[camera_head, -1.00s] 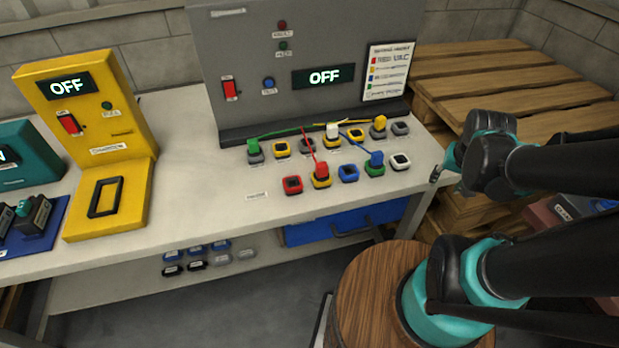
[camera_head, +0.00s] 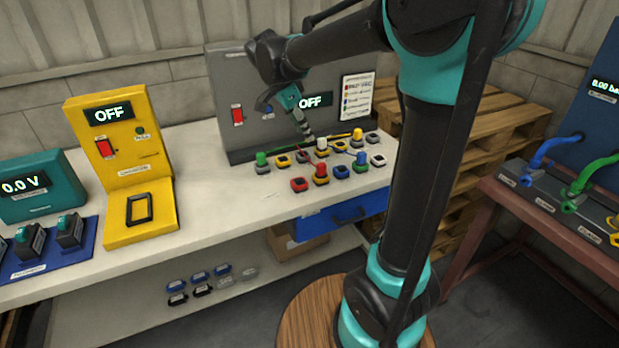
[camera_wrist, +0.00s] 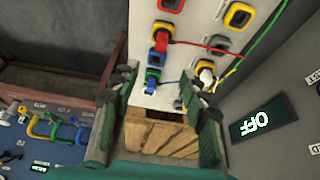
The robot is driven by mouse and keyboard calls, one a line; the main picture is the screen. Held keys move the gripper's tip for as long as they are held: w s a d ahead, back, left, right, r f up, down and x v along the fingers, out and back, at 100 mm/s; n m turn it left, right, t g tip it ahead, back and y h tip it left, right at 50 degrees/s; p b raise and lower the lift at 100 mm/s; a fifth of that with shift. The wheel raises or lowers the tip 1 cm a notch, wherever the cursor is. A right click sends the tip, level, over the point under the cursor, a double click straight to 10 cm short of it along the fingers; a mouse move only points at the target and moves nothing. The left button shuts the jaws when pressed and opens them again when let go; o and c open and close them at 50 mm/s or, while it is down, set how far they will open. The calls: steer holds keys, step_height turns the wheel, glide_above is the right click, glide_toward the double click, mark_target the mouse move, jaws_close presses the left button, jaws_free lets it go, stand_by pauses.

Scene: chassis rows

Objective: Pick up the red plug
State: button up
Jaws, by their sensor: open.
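The red plug (camera_head: 320,169) stands in a yellow socket (camera_head: 321,181) in the front row on the white bench. A thin red cable runs from it. In the wrist view the red plug (camera_wrist: 161,41) sits in its socket above the jaws, with its cable stretching right. My gripper (camera_head: 307,133) hangs above the back row near the white plug (camera_head: 321,143), behind and left of the red plug in the head view. In the wrist view my gripper (camera_wrist: 158,85) is open and empty, its fingers spread wide. The red plug is not between them.
A grey panel (camera_head: 222,90) stands behind the sockets. Green (camera_head: 261,158), blue (camera_head: 361,158) and yellow (camera_head: 357,134) plugs stand nearby with thin cables. A yellow charger-like unit (camera_head: 165,215) is at left. Bench is clear between it and the sockets.

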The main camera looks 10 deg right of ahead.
mark_target(321, 164)
steer(key=x, duration=1.6)
steer(key=shift+w+f, duration=0.15)
jaws_close()
